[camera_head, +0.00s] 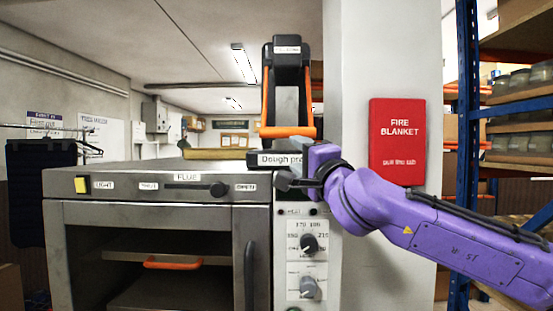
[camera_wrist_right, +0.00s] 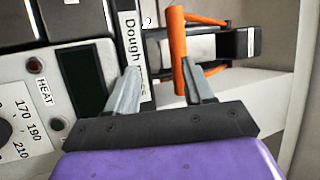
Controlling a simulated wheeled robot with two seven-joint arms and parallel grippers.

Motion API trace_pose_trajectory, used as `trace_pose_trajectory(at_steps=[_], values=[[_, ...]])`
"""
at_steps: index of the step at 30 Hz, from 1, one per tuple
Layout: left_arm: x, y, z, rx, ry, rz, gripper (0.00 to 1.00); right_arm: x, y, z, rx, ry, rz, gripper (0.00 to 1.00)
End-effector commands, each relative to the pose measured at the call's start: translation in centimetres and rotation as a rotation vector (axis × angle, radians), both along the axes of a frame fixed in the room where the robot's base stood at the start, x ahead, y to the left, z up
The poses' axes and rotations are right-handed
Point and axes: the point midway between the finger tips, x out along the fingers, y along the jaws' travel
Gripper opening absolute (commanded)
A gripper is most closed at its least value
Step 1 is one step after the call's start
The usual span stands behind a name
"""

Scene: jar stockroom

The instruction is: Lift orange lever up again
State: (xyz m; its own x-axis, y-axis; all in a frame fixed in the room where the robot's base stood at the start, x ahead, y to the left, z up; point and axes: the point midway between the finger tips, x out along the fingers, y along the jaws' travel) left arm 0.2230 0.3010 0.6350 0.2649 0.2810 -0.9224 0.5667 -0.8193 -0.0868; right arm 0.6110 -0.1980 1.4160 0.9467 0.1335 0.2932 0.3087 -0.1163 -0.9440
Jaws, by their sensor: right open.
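The orange lever (camera_head: 288,131) is a U-shaped handle on the dark dough press (camera_head: 287,60) on top of the oven. Its crossbar hangs low at the front, just above the "Dough press" label. In the right wrist view the orange bar (camera_wrist_right: 178,45) runs upright, its lower end by the inner side of the right-hand finger. Whether the bar touches a finger cannot be told. My left gripper is out of view.
The grey oven (camera_head: 160,220) stands below, with a flue slider (camera_head: 195,186), a yellow light switch (camera_head: 82,185) and heat knobs (camera_head: 309,245). A pillar with a red fire blanket (camera_head: 398,141) stands right of the press. Blue-framed shelves with jars (camera_head: 520,80) are farther right.

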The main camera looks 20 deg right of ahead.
Motion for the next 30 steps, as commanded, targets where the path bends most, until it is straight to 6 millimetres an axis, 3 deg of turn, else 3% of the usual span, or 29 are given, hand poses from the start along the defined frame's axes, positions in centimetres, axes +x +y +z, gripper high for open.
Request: trace_pose_trajectory(at_steps=[5,15,18,28,29,30], values=[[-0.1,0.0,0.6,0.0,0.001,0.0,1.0,-0.3,-0.6,2.8,0.021,-0.037,0.001,0.52],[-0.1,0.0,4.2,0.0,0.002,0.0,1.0,7.1,0.7,5.1,0.018,-0.031,0.006,0.52],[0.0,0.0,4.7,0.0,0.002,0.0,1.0,8.4,0.8,5.3,0.019,-0.03,0.005,0.52],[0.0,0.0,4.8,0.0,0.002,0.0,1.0,9.0,0.6,5.2,0.018,-0.032,0.0,0.52],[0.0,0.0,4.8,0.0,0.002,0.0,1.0,9.0,0.6,5.2,0.018,-0.032,0.0,0.49],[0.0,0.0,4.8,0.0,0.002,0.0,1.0,9.0,0.6,5.2,0.019,-0.032,0.001,0.36]])
